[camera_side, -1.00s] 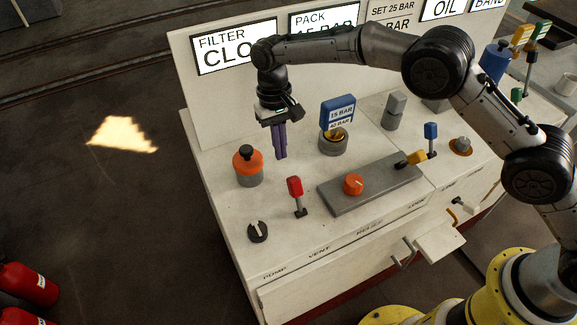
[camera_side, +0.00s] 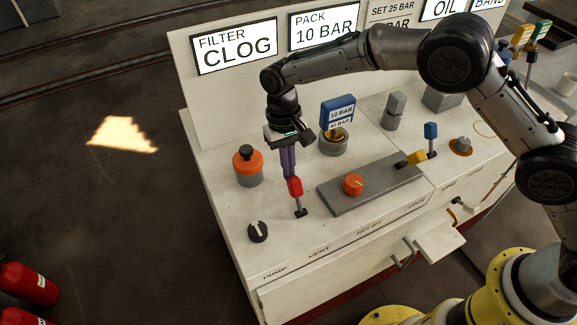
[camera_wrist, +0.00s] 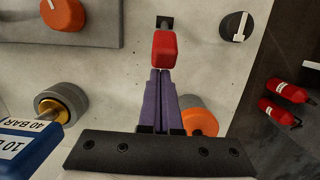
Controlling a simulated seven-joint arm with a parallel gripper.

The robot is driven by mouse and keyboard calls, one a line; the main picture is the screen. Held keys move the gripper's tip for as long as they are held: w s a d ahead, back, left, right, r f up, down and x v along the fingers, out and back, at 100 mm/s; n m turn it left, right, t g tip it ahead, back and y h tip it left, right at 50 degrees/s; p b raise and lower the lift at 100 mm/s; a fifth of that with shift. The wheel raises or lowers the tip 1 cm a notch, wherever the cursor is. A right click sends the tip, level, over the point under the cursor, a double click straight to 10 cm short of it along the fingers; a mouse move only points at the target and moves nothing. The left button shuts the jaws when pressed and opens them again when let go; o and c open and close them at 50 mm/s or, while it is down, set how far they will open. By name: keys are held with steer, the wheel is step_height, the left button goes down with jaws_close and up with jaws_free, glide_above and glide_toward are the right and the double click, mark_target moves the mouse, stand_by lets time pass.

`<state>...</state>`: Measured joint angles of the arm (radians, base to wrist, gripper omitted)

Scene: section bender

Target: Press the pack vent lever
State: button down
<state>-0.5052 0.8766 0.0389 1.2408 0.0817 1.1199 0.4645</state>
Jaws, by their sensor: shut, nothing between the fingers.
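The vent lever has a red handle (camera_side: 295,187) on a thin stem, above the VENT label at the panel's front. The red handle (camera_wrist: 164,49) also shows in the wrist view, just beyond my fingertips. My gripper (camera_side: 290,174) has purple fingers, shut and empty, pointing down right behind the handle. In the wrist view my gripper (camera_wrist: 160,73) has its tips at the handle's near edge; I cannot tell whether they touch. The pack display (camera_side: 324,31) reads 10 BAR, and the blue gauge sign (camera_side: 338,112) also shows 10 BAR.
An orange-topped post (camera_side: 247,160) stands left of my fingers. A black knob (camera_side: 258,232) is left of the lever. A grey block with an orange dial (camera_side: 353,184) lies to the right. The gauge's round base (camera_side: 334,143) is behind right.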

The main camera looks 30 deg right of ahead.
steer(key=shift+r, duration=0.1)
steer(key=shift+s+r+t, duration=0.1)
steer(key=shift+s+t, duration=0.15)
steer(key=shift+t, duration=0.15)
